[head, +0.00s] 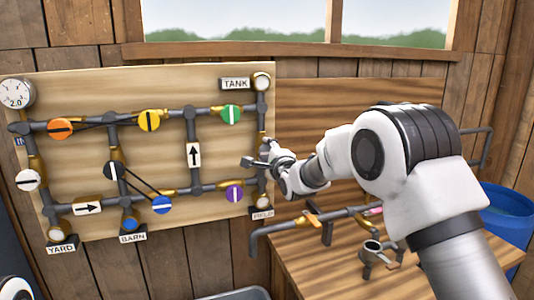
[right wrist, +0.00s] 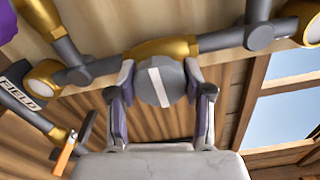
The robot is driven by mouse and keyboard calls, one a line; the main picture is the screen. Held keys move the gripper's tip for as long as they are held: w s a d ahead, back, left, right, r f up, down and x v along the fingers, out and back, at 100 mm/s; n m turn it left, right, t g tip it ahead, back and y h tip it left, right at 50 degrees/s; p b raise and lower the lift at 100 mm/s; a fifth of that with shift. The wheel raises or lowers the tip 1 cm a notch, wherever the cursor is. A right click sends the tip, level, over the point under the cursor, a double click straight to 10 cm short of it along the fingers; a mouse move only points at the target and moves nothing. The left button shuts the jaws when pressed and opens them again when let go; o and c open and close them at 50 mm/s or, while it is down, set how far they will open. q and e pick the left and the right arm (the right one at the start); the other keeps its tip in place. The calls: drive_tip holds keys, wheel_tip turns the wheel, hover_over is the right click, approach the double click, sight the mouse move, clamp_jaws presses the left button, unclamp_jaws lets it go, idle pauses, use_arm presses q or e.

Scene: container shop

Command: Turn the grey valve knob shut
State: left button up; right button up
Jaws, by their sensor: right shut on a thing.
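The grey valve knob (right wrist: 158,84) with a white stripe sits on a brass valve body in the right wrist view. Its stripe runs roughly across the pipe. My right gripper (right wrist: 160,88) has one finger on each side of the knob and is shut on it. In the head view my right gripper (head: 262,162) is at the board's right-hand vertical pipe, between the TANK and FIELD labels. There the gripper mostly hides the knob. My left gripper is not in view.
The pipe board (head: 80,88) carries several other coloured knobs, including a green one (head: 231,115) and a purple one (head: 235,193) near my right gripper. A wooden bench (head: 335,270) with loose pipework stands below right. A blue barrel (head: 508,212) is at the far right.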

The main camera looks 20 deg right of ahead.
drive_tip(key=o, duration=1.2)
drive_tip(key=s, duration=1.2)
drive_tip(key=shift+d, duration=0.25)
